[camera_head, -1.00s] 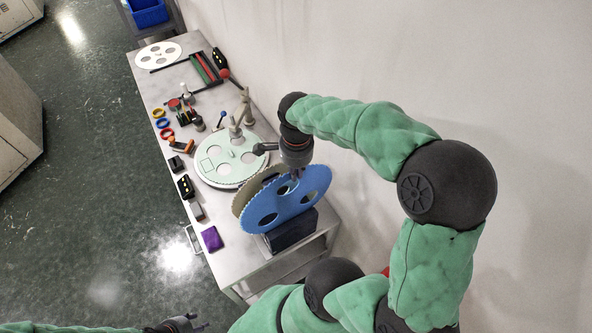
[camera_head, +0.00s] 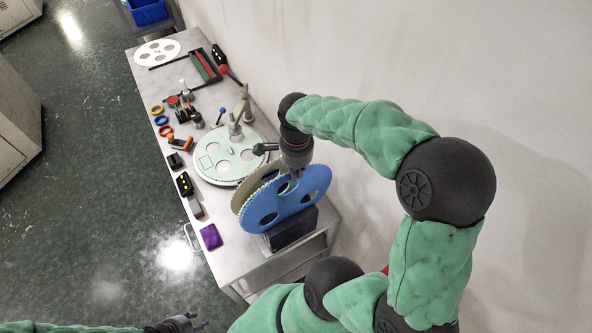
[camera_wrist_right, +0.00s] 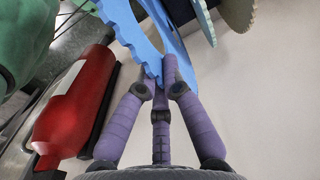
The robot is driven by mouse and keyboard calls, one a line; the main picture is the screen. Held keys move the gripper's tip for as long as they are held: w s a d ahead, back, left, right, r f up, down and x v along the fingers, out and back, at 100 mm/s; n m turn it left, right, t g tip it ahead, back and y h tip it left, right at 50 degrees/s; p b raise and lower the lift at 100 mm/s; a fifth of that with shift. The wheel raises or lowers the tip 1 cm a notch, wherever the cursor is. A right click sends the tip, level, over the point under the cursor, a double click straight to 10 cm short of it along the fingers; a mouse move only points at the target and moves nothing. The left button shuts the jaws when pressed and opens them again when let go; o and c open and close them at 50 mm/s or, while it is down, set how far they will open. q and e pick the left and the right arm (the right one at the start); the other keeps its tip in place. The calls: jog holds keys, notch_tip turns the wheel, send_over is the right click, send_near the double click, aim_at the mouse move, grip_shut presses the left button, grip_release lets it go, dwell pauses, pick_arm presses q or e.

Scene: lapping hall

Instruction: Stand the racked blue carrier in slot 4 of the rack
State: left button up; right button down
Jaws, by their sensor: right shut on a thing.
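The blue carrier (camera_head: 313,200), a toothed disc with large round holes, stands on edge at the dark rack (camera_head: 291,235) on the near end of the table. My right gripper (camera_head: 292,180) is at its upper rim. In the right wrist view my purple fingers (camera_wrist_right: 158,82) are shut on the toothed rim of the blue carrier (camera_wrist_right: 127,24). A beige-grey carrier (camera_head: 247,194) stands behind the blue one. The rack slots and the blue carrier's lower edge are hidden, so I cannot tell which slot it is at. My left gripper (camera_head: 192,324) is open and empty, low over the floor.
A pale green disc (camera_head: 213,163) lies on a round plate behind the rack. A purple block (camera_head: 210,236) and several small tools lie along the table's left edge. A white wall runs close on the right. A red cylinder (camera_wrist_right: 75,110) shows in the wrist view.

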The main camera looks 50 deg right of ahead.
aim_at(296, 191)
jog(key=shift+f+b, duration=4.05)
jog(key=shift+f, duration=1.05)
jog(key=c, duration=1.3)
grip_release()
notch_tip(296, 191, up, 12)
